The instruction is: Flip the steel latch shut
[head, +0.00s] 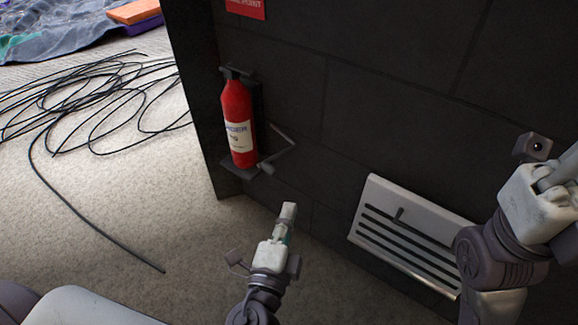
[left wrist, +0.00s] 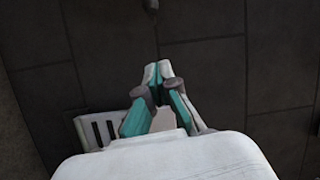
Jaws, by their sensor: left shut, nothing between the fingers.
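A thin bent grey metal bar (head: 284,143) stands out to the right of the red fire extinguisher (head: 238,118), by its dark wall bracket (head: 240,172). It looks like the steel latch, swung away from the extinguisher. My left gripper (head: 289,210) is shut and empty, below and a little right of the bar, apart from it. In the left wrist view its fingertips (left wrist: 158,70) meet in front of the black wall, and the latch cannot be made out there. My right arm comes in at the right edge; its fingers are not clearly shown.
A white slotted vent (head: 362,205) with a small dark lever (head: 398,214) is low on the black wall (head: 350,100), right of my left gripper. Loops of black cable (head: 85,100) lie on the carpet at left. The carpet before the extinguisher is clear.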

